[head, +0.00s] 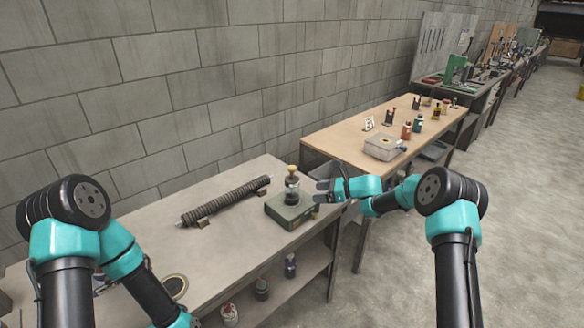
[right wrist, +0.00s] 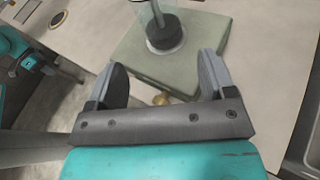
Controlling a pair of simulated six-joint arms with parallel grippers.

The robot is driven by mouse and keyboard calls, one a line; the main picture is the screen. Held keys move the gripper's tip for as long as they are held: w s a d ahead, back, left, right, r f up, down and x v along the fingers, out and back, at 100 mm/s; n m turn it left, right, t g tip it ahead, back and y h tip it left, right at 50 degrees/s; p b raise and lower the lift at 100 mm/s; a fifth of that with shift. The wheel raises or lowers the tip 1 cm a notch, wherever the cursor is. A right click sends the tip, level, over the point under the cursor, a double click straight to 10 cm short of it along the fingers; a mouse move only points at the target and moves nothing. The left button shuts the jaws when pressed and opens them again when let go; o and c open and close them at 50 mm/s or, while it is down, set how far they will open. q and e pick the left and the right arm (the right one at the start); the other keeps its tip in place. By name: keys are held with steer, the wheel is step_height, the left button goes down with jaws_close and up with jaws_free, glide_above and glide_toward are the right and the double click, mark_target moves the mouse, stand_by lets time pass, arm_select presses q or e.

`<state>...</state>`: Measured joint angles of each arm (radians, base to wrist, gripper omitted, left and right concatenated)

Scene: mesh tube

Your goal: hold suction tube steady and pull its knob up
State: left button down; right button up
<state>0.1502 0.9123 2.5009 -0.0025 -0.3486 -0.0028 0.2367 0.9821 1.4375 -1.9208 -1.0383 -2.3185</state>
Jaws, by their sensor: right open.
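The suction tube (head: 292,191) is a dark, partly clear upright cylinder with a brass knob (head: 292,169) on top. It stands on a green box-shaped base (head: 290,211) on the near bench. My right gripper (head: 319,191) is open and empty, just right of the tube, with its fingers towards it. In the right wrist view the tube's dark lower end (right wrist: 165,33) and the base (right wrist: 190,50) lie ahead of the spread fingers (right wrist: 164,64); the knob is out of that frame. My left arm bends down to the bottom edge; its gripper is not clearly visible.
A dark ribbed roller (head: 228,201) lies on small supports left of the base. A round ring-edged piece (head: 175,286) lies near the front. A grey block wall stands behind. A second table (head: 345,143) with a grey box (head: 384,147) and bottles stands beyond.

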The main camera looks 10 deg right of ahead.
mark_target(295, 195)
steer(key=shift+w+n, duration=0.15)
steer(key=shift+n, duration=0.55)
steer(key=shift+a, duration=0.1)
steer(key=shift+x, duration=4.9)
steer(key=shift+f, duration=0.1)
steer(key=c, duration=0.6)
